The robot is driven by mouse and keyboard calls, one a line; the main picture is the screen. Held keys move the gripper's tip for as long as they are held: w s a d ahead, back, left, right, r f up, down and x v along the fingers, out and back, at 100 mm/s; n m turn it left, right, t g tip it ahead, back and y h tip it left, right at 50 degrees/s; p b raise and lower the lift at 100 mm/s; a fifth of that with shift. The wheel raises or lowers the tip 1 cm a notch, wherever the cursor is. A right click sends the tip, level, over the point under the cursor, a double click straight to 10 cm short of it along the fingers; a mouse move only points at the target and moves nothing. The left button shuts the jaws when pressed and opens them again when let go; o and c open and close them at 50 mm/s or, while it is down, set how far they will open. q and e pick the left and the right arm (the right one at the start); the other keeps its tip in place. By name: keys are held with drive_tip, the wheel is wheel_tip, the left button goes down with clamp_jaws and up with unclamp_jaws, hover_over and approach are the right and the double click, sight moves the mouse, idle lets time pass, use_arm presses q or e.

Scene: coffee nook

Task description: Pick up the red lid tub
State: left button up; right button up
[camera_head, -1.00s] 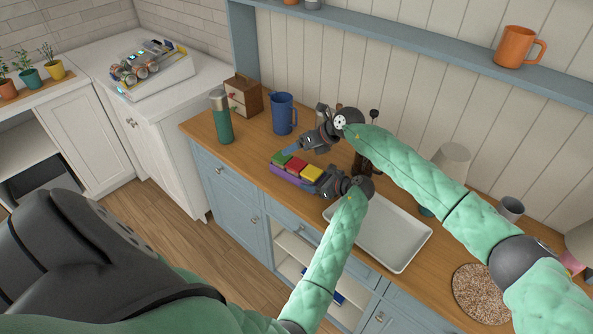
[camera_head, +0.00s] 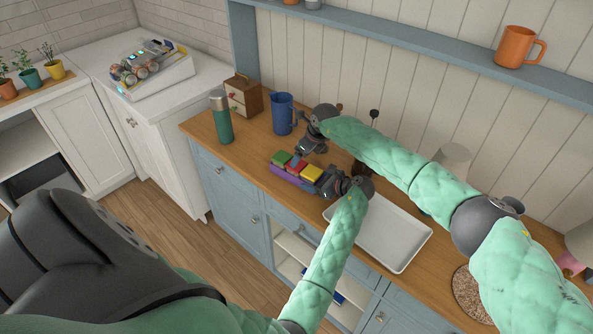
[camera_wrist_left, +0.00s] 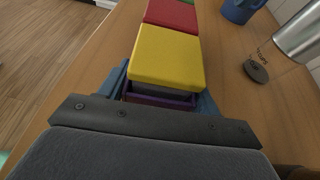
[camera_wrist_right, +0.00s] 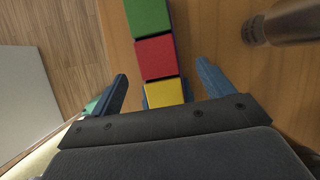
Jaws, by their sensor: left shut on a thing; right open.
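The red lid tub (camera_head: 298,166) sits between a green lid tub (camera_head: 281,158) and a yellow lid tub (camera_head: 312,173) in a purple holder (camera_head: 288,180) on the wooden counter. My left gripper (camera_head: 322,188) is shut on the holder's near end, beside the yellow lid tub; in the left wrist view, its fingers straddle the purple end (camera_wrist_left: 160,100). My right gripper (camera_head: 302,152) is open and empty, apart from the tubs behind the row. In the right wrist view, the red lid (camera_wrist_right: 155,57) lies beyond its spread fingers, and the yellow lid (camera_wrist_right: 163,93) shows between them.
A blue pitcher (camera_head: 283,114), a green flask (camera_head: 221,118) and a small wooden drawer box (camera_head: 243,96) stand behind and left of the tubs. A pale tray (camera_head: 395,240) lies to the right. A metal cylinder (camera_wrist_right: 285,25) is near my right gripper's side.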

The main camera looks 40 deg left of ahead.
sight(301, 166)
drive_tip(key=shift+s+x, duration=0.15)
drive_tip(key=shift+x, duration=1.25)
drive_tip(key=shift+s+x, duration=0.1)
drive_tip(key=shift+x, duration=1.3)
drive_tip(key=c, duration=1.1)
